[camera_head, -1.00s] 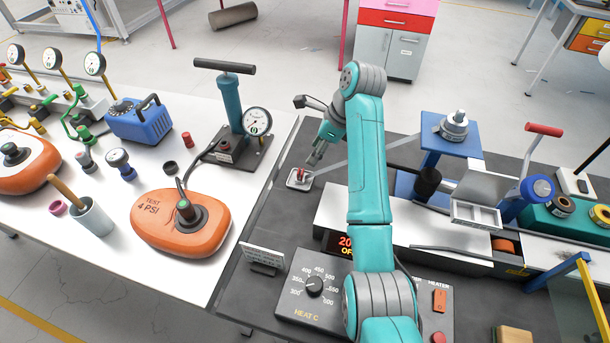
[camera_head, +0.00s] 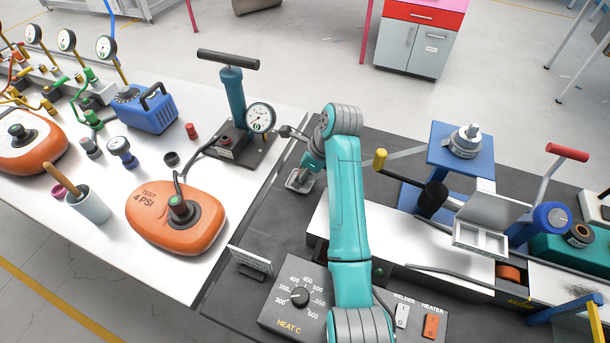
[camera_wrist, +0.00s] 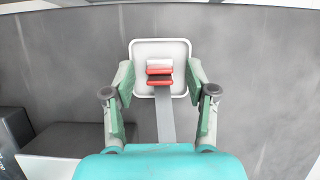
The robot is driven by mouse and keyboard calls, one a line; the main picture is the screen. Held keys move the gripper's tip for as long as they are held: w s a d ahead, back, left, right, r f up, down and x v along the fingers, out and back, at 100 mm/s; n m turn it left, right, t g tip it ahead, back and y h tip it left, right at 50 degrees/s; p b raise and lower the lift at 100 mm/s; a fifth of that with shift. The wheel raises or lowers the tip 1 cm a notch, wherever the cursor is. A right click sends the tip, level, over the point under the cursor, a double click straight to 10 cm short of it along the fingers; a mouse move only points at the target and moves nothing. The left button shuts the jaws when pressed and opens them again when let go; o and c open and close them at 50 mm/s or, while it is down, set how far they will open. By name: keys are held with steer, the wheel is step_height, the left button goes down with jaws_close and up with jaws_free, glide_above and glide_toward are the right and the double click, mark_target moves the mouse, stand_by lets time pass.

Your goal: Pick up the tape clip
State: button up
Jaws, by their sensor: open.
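The tape clip (camera_wrist: 160,72) is red with a pale middle and lies on a small white tray (camera_wrist: 178,48). A grey strip of tape (camera_wrist: 166,118) runs from it toward my gripper. My gripper (camera_wrist: 161,82) is open, with one finger on each side of the clip and a gap to it on both sides. In the head view my gripper (camera_head: 302,172) is low over the tray (camera_head: 291,183), and the clip is hidden behind the fingers. Whether the fingers touch the tray is unclear.
A pump (camera_head: 233,105) with a gauge stands behind left of the tray. An orange inflatable (camera_head: 150,215) lies on the white table at left. The heater control box (camera_head: 300,300) is in front.

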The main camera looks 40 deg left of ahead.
steer(key=shift+c, duration=0.2)
jaws_close()
